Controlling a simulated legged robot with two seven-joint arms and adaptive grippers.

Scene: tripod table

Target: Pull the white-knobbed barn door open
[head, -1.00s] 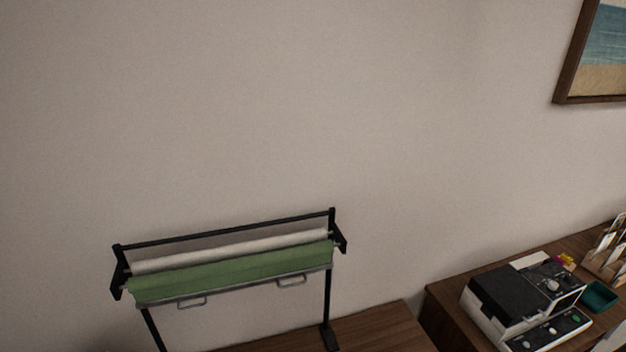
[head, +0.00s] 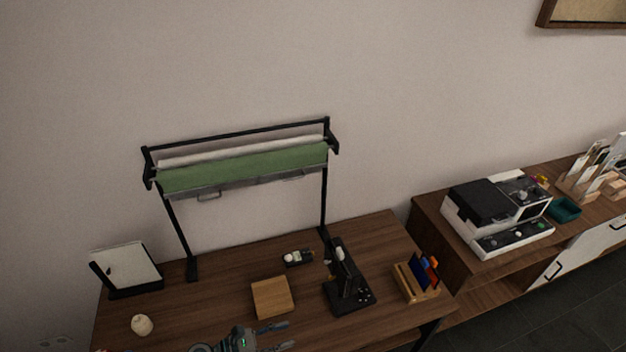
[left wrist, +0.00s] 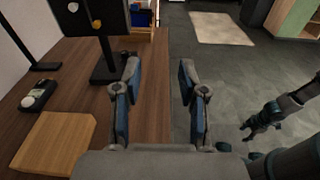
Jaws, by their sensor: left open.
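A black stand (head: 349,290) with a pale knob (head: 340,253) near its top stands on the wooden table. In the left wrist view, a dark panel (left wrist: 85,14) on a black post carries a white knob (left wrist: 72,7) and an orange knob (left wrist: 97,24). The panel's top is cut off, and I cannot tell which part is the barn door. My left gripper (head: 290,335) is open and empty at the table's front, left of and nearer than the stand. In the left wrist view its fingers (left wrist: 159,67) are apart. My right gripper (left wrist: 262,118) is over the floor, its jaws unclear.
The table (head: 225,262) also holds a wooden block (head: 272,297), a small black item with pale tops (head: 298,258), a card rack (head: 418,281), a tablet-like stand (head: 127,268) and a cream ball (head: 142,325). A black frame with a green roll (head: 245,166) rises behind.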

